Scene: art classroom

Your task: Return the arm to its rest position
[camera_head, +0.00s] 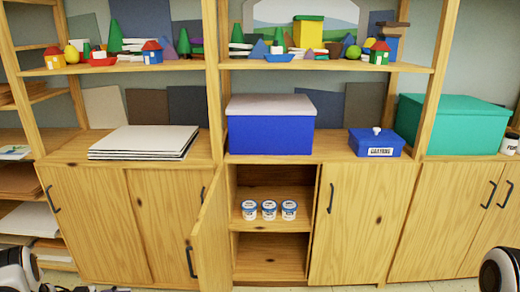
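Part of my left arm shows at the bottom left corner, a white and black rounded link. A few dark bits on the bottom edge beside it may belong to my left gripper, but too little shows to tell its state. Part of my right arm shows at the bottom right corner, also white and black. My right gripper is out of view. Neither visible arm part touches the cabinet in this view.
The wooden cabinet's middle door (211,236) stands open. Inside, three white-and-blue tubs (269,210) stand on a shelf (270,190). A blue box with a pale lid (270,132), a small blue lidded box (376,143) and pale boards (144,141) rest on the counter.

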